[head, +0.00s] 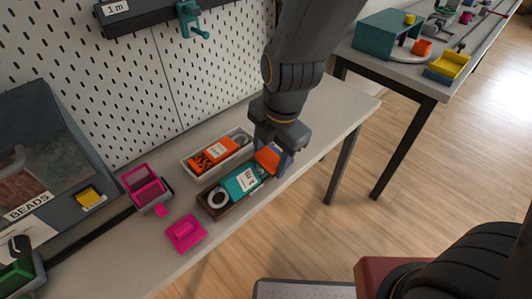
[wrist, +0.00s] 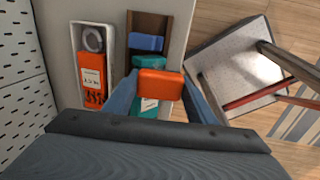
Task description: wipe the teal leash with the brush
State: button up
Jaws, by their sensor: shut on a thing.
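The teal leash (head: 240,182) lies in a narrow brown tray (head: 212,213) on the bench. It has a white label, and a pale ring shows at its near end in the head view. My gripper (head: 272,162) is shut on an orange block, which looks like the brush (head: 267,158), over the far end of the leash. In the wrist view the brush (wrist: 160,85) sits between both fingers and covers part of the teal leash (wrist: 150,104). Its bristles are hidden, and I cannot tell whether it touches the leash.
A white tray with an orange leash (head: 213,155) stands alongside. A blue piece (wrist: 147,43) lies in the brown tray. The bench's front edge is close.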

aim_at(269, 155)
jog(key=shift+r+p, duration=0.6)
jog(key=shift+r, duration=0.65)
jog(key=shift+s+d+r+p, duration=0.15)
jog(key=shift+r+p, duration=0.9)
jog(key=shift+r, duration=0.5)
